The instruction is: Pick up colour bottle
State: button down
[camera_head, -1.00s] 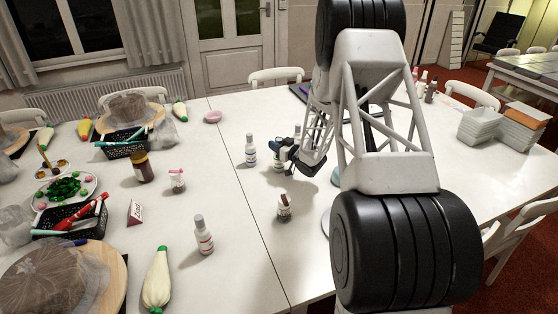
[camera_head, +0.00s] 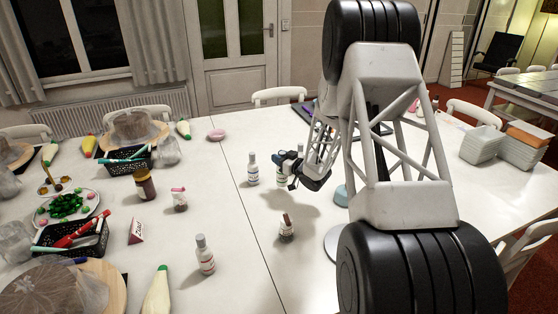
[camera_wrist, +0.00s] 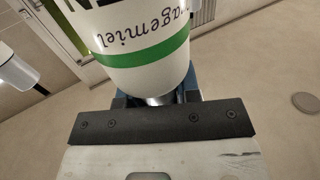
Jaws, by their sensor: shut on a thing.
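A white bottle with a green band and dark lettering (camera_wrist: 145,40) fills the upper middle of the wrist view. My gripper (camera_head: 287,169) is shut on it; the jaws show just below the bottle in the wrist view (camera_wrist: 158,100). In the head view the held bottle (camera_head: 281,180) is mostly hidden behind my gripper. It looks upright, and I cannot tell if it touches the table. A similar white-capped bottle (camera_head: 253,171) stands just left of my gripper. A brown-capped bottle (camera_head: 287,229) stands nearer, and another white bottle (camera_head: 204,256) stands at the front left.
A brown jar (camera_head: 145,186) and a pink-topped bottle (camera_head: 179,200) stand left on the white table (camera_head: 240,285). Black baskets (camera_head: 88,240) and a cake turntable (camera_head: 107,280) crowd the left side. Grey trays (camera_head: 482,144) stand at the right. My arm hides the table's middle right.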

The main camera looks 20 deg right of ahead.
jog(key=s+a+r, duration=0.1)
jog(key=s+a, duration=0.1)
jog(key=s, duration=1.2)
jog(key=shift+s+a+r, duration=0.15)
jog(key=shift+a, duration=0.2)
jog(key=shift+r, duration=0.1)
dwell(0.3)
